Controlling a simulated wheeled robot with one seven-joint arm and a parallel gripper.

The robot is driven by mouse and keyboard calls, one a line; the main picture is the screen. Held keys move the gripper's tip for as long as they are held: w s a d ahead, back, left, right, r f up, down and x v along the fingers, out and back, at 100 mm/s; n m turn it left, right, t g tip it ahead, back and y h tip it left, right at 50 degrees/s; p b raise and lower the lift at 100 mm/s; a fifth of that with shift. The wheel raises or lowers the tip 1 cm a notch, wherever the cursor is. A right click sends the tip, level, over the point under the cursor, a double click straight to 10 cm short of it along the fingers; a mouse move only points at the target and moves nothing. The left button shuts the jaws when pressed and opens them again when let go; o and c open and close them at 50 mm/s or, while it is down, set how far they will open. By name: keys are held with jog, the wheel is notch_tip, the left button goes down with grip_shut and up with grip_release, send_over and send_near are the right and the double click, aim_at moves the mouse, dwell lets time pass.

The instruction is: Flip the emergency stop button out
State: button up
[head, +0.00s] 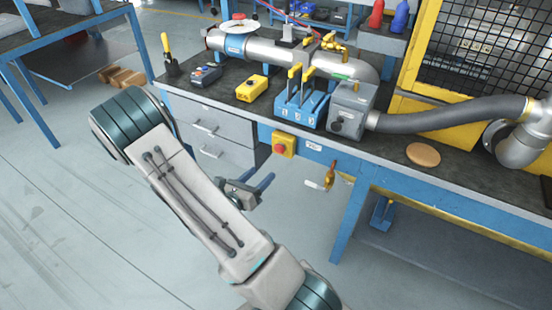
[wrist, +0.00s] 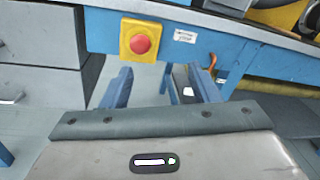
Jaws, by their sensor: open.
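The emergency stop button is a red round knob (head: 280,149) on a yellow square box, fixed to the blue front rail of the bench. In the wrist view the red knob (wrist: 140,44) faces me on its yellow box (wrist: 128,30), a little left of centre and beyond my fingers. My gripper (head: 262,184) is open and empty, below and to the left of the button in the head view. In the wrist view its two blue fingers (wrist: 155,82) stand apart, with the button above and between them. They do not appear to touch it.
A white label (wrist: 184,36) sits right of the button. Grey drawers (head: 210,130) are to the left under the bench. An orange-handled tool (head: 329,176) hangs to the right. The bench top holds a blue lever block (head: 300,108), a yellow box (head: 252,89) and a hose (head: 450,112).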

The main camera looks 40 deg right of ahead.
aim_at(278, 151)
jog(key=w+d+f, duration=0.1)
jog(key=w+d, duration=0.1)
jog(key=d, duration=0.2)
jog(key=w+d+n+t, duration=0.1)
jog(key=w+d, duration=0.1)
jog(key=d, duration=0.2)
jog(key=w+d+f+n, duration=0.1)
jog(key=w+d, duration=0.1)
jog(key=d, duration=0.2)
jog(key=shift+w+d+f+t+y+b, duration=0.15)
jog(key=shift+w+f+t+y+b, duration=0.15)
jog(key=shift+w+f+t+b, duration=0.1)
jog(key=shift+r, duration=0.1)
jog(key=shift+s, duration=0.1)
grip_shut()
